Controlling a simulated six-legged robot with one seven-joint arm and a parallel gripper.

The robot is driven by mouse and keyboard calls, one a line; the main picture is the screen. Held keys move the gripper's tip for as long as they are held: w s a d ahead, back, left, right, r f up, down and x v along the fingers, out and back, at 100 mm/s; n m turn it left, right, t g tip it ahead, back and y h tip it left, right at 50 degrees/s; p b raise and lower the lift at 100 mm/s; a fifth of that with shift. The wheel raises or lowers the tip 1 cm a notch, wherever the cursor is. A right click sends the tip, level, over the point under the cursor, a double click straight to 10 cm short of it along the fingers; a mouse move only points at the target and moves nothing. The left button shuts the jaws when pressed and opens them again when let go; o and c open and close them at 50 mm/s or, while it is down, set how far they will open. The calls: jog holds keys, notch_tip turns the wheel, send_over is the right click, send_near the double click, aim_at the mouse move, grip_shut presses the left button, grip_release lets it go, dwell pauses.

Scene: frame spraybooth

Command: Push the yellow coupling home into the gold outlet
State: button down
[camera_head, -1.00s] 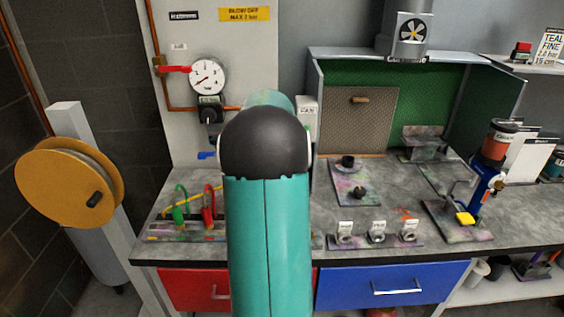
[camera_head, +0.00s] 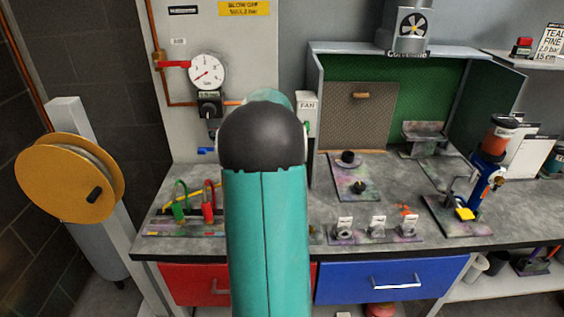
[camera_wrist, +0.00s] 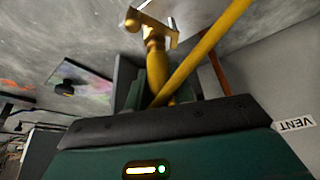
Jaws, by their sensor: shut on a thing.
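In the wrist view my gripper (camera_wrist: 166,78) is shut on the yellow coupling (camera_wrist: 167,80), which shows between its dark fingers. A yellow hose (camera_wrist: 215,43) runs from the top right down to the gripper. A gold fitting that looks like the outlet (camera_wrist: 150,22) lies straight ahead of the coupling. The two are in line and appear to meet; I cannot tell how deep the coupling sits. In the head view my arm hides the gripper, coupling and outlet.
A pressure gauge (camera_head: 207,72) and red-handled valve (camera_head: 174,64) are on the wall panel left of my arm. A hose reel (camera_head: 68,178) is far left.

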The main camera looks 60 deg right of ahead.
jog(key=shift+f, duration=0.45)
jog(key=c, duration=1.1)
grip_release()
jog(key=v, duration=1.3)
jog(key=shift+a+r, duration=0.1)
jog(key=shift+r, duration=0.25)
